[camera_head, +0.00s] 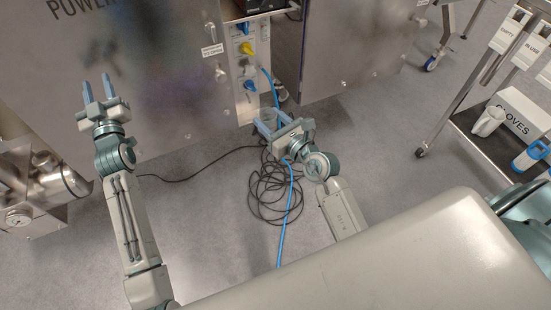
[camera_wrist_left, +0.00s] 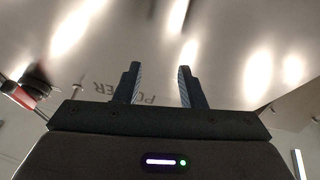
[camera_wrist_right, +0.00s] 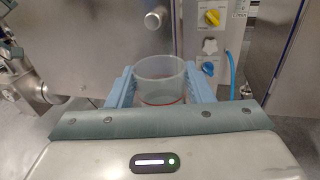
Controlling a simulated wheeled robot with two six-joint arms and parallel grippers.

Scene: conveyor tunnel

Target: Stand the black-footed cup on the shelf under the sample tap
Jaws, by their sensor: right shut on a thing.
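My right gripper (camera_head: 270,124) is shut on a clear, see-through cup (camera_wrist_right: 160,76), seen in the right wrist view between the two blue fingers (camera_wrist_right: 160,84). The cup looks upright, open rim up, with a red line low on its side. Its foot is hidden behind the gripper body, so its colour cannot be told. The gripper is in front of the machine's valve panel. My left gripper (camera_head: 97,91) is open and empty before the steel cabinet; its spread fingers show in the left wrist view (camera_wrist_left: 160,84). I cannot make out the sample tap or its shelf for certain.
The valve panel (camera_head: 238,68) has a yellow knob (camera_head: 247,49) and blue valves. A blue hose (camera_head: 289,205) and coiled black cable (camera_head: 265,195) lie on the floor. Steel pipework (camera_head: 48,185) stands at left. A cart at right holds a white cup (camera_head: 488,121) and a glove box (camera_head: 520,118).

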